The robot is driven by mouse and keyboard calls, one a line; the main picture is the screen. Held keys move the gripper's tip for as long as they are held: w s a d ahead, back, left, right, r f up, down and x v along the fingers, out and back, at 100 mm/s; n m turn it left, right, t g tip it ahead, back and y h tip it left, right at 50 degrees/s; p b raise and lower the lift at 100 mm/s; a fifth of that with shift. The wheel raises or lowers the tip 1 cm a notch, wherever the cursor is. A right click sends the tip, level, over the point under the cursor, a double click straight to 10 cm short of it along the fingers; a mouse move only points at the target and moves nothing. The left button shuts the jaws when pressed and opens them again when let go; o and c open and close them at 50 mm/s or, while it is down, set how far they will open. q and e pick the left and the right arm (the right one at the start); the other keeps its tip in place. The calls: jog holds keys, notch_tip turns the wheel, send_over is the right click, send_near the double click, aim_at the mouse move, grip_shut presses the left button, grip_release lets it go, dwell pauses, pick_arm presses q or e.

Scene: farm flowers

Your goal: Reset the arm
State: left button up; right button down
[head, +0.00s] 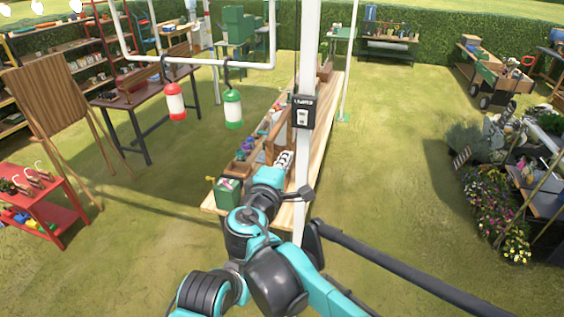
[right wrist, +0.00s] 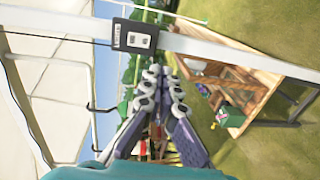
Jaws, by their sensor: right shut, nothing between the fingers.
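My right arm, teal and black, rises from the bottom of the head view. Its gripper (head: 284,159) shows small and partly hidden behind the wrist, in front of the long wooden table (head: 325,120). In the right wrist view the right gripper (right wrist: 164,78) has its two dark fingers with pale joints close together, with nothing held. The gripper is just left of the white post (head: 306,165) in the head view, apart from the switch box (head: 302,112) on that post. The switch box also shows in the right wrist view (right wrist: 135,37). My left gripper is out of view.
A red lantern (head: 175,102) and a green lantern (head: 233,109) hang from a white pipe (head: 200,62). A green box (head: 228,191) stands at the table's near end. A red cart (head: 50,199) is at left, flowers (head: 488,205) at right. Grass right of the post is open.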

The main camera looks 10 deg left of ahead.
jog(key=s+d+f+m+g+h+b, duration=0.3)
jog(key=d+f+m+g+b, duration=0.35)
jog(key=d+f+b, duration=1.1)
pick_arm(q)
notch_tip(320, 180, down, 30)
jog(key=b, duration=1.2)
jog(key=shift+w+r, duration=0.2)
pick_arm(e)
jog(key=s+d+f+m+g+y, duration=0.1)
jog(key=s+d+f+m, duration=0.2)
jog(key=f, duration=0.8)
jog(key=s+d+f+m+g+y, duration=0.1)
jog(key=s+d+f+m, duration=0.3)
jog(key=f, duration=0.7)
jog(key=s+d+f+m+g+y, duration=0.1)
jog(key=s+d+f+m, duration=0.3)
jog(key=s+f, duration=0.5)
notch_tip(320, 180, down, 3)
jog(key=shift+d+y, duration=0.3)
jog(key=shift+d, duration=0.95)
